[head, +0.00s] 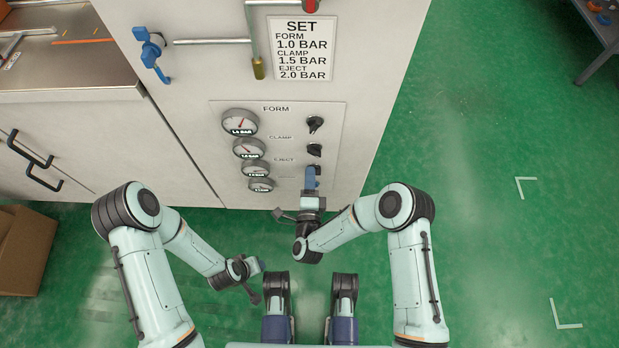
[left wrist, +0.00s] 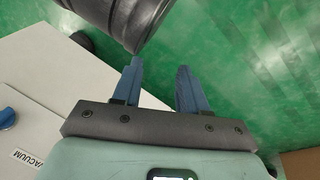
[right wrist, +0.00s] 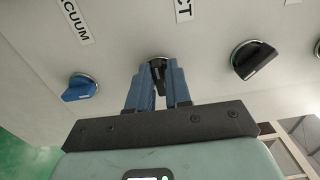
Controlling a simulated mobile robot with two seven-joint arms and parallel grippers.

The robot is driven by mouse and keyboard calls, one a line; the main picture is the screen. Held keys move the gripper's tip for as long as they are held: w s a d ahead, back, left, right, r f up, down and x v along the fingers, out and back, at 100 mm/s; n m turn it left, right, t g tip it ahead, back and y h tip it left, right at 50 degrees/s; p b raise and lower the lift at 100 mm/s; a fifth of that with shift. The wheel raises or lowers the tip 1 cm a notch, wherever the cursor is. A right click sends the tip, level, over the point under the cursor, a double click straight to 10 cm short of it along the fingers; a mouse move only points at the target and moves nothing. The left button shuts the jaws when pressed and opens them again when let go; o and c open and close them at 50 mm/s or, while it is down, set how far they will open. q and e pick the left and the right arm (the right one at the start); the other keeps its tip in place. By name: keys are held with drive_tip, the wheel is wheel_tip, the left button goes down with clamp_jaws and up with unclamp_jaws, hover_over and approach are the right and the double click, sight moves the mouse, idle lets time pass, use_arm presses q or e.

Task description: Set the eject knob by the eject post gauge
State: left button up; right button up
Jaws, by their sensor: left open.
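The black eject knob (right wrist: 159,75) is on the white panel, under a label of which "CT" shows in the right wrist view. My right gripper (right wrist: 159,92) has one blue finger on each side of it, closed in on it. In the head view my right gripper (head: 311,177) covers most of that knob. The third gauge (head: 256,169) is beside the EJECT label, and a smaller gauge (head: 261,185) is below it; their readings are too small to read surely. My left gripper (left wrist: 157,85) is open and empty, low over the floor left of my right arm.
A form knob (head: 315,124) and clamp knob (head: 314,149) sit above, with form gauge (head: 240,122) and clamp gauge (head: 249,148). A blue vacuum knob (right wrist: 80,88) is near my right gripper. The set sign (head: 302,48) reads eject 2.0 BAR.

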drive_tip(key=shift+o, duration=1.2)
